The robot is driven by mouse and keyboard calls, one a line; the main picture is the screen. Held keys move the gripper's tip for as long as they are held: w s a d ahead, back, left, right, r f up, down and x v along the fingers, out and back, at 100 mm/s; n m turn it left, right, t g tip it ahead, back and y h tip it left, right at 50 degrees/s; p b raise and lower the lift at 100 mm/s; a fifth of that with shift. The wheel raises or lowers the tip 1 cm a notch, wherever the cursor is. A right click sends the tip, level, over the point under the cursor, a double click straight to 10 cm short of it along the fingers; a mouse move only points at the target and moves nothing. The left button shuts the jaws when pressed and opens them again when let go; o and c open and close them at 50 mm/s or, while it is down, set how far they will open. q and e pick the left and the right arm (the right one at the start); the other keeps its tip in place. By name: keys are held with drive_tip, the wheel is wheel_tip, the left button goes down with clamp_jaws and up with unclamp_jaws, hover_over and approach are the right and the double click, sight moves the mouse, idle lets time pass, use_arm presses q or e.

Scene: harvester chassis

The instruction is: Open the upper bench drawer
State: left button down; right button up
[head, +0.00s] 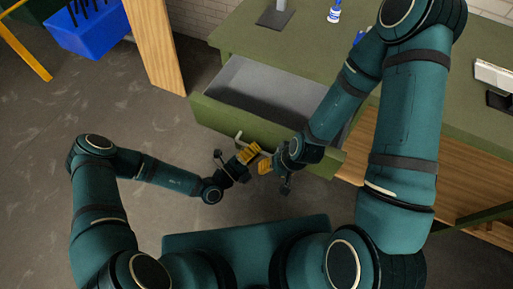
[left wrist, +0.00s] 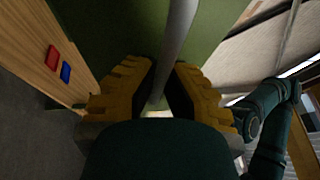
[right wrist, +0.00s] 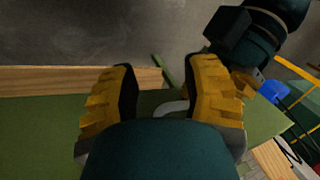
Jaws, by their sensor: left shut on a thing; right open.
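The upper bench drawer (head: 215,113) has a green front and stands pulled out from the green bench, its grey inside (head: 262,88) showing empty in the head view. My left gripper (head: 246,153) is at the drawer's front, shut on the pale bar handle (head: 238,136). In the left wrist view the handle (left wrist: 178,45) runs between the yellow fingers (left wrist: 160,95). My right gripper (head: 266,163) is open beside the left one, in front of the drawer. In the right wrist view its fingers (right wrist: 165,95) are apart, with part of the handle (right wrist: 172,107) showing beyond them.
The green bench top (head: 300,45) carries a grey stand (head: 275,14) and a blue-and-white bottle (head: 335,12). A blue bin (head: 90,32) and a wooden panel (head: 153,42) stand at the upper left. The grey floor (head: 60,120) at left is clear.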

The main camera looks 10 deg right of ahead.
use_arm(q)
drive_tip(key=c, duration=1)
unclamp_jaws()
drive_tip(key=v, duration=1.2)
drive_tip(key=shift+s+d, duration=0.1)
